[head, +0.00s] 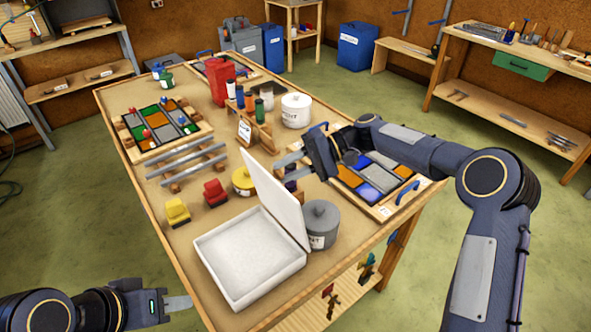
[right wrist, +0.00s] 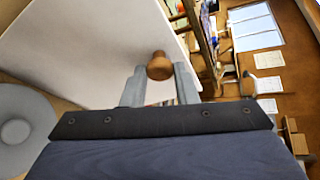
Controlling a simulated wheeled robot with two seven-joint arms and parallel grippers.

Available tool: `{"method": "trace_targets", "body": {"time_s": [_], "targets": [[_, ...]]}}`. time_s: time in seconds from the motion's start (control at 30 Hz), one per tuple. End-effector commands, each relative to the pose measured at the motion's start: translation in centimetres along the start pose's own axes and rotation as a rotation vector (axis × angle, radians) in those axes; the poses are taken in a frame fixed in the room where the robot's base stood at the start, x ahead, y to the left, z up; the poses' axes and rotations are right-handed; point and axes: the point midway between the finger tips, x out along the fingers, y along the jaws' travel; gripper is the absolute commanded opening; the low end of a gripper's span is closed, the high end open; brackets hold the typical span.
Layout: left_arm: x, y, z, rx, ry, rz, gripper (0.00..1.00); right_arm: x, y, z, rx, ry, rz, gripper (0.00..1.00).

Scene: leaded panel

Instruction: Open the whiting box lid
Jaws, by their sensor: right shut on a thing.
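The whiting box (head: 248,278) is a white open-topped box at the near end of the table, with white powder inside. Its white lid (head: 272,195) stands up steeply along the box's right edge, its inner face toward the box. In the right wrist view the lid (right wrist: 85,50) fills the left, with a round wooden knob (right wrist: 159,65) on it. My right gripper (head: 287,160) is shut on this knob, its fingers on either side. The knob is hidden in the head view. My left gripper (head: 180,303) is low at the table's near left corner, clear of the box; its jaw gap does not show.
A grey lidded pot (head: 320,222) stands close to the right of the lid. Yellow (head: 177,212) and red (head: 215,192) blocks and a yellow pot (head: 243,182) are behind the box. A panel of coloured glass (head: 375,178) lies at the right edge.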

Motion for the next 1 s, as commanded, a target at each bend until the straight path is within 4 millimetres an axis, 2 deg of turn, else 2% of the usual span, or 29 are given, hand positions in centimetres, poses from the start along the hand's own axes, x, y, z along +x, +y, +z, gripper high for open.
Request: {"method": "trace_targets", "body": {"time_s": [0.57, 0.6, 0.73, 0.77, 1.0], "targets": [[0.12, -0.06, 0.06, 0.0, 0.0, 0.0, 0.36, 0.07, 0.05, -0.15, 0.015, -0.01, -0.03, 0.0], [0.12, -0.06, 0.05, 0.0, 0.0, 0.0, 0.36, 0.08, 0.05, -0.15, 0.015, -0.01, -0.03, 0.28], [0.12, -0.06, 0.06, 0.0, 0.0, 0.0, 0.36, 0.08, 0.06, -0.14, 0.015, -0.011, -0.03, 0.45], [0.12, -0.06, 0.06, 0.0, 0.0, 0.0, 0.36, 0.08, 0.06, -0.13, 0.015, -0.011, -0.03, 0.48], [0.13, -0.06, 0.06, 0.0, 0.0, 0.0, 0.36, 0.09, 0.07, -0.12, 0.014, -0.011, -0.029, 0.48]]}}
